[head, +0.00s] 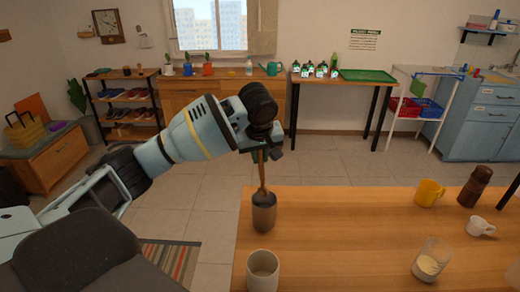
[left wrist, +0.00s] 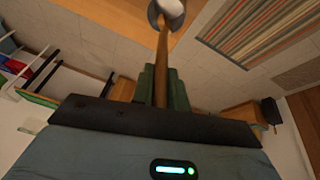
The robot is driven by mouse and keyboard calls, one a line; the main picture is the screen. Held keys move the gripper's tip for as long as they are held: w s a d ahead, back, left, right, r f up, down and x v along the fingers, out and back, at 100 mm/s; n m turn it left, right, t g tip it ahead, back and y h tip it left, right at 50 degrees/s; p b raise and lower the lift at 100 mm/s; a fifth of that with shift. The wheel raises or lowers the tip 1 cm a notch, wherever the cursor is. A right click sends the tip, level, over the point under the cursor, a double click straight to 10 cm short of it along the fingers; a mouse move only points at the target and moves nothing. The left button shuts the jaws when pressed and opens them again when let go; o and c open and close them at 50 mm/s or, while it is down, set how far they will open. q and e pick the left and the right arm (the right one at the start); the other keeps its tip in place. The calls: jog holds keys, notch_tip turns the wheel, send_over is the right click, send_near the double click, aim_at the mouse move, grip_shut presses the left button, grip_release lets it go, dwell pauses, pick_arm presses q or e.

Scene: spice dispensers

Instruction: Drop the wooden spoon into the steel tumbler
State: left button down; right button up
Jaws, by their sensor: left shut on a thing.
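My left gripper (head: 257,146) is shut on the wooden spoon (head: 262,172), which hangs almost upright below the fingers. The steel tumbler (head: 264,214), dark grey, stands upright near the left edge of the wooden table. In the head view the spoon's lower end meets the tumbler's mouth and is hidden there, so it appears to be inside. In the left wrist view the spoon's shaft (left wrist: 162,60) runs from the green fingers (left wrist: 163,88) towards the tumbler's dark rim (left wrist: 153,14). My right gripper is not recognisable in view.
A cream cup (head: 263,271) stands in front of the tumbler on the table (head: 345,225). At the right are a yellow mug (head: 428,193), a brown bottle (head: 474,187), a white cup (head: 480,227) and a glass (head: 431,260). The table's middle is clear.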

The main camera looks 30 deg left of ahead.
aim_at(260, 170)
pick_arm(q)
jog(key=shift+f, duration=4.9)
jog(key=c, duration=1.3)
grip_release()
jog(key=shift+r, duration=0.1)
jog(key=v, duration=0.7)
jog(key=shift+s+r, duration=0.15)
jog(key=shift+r, duration=0.05)
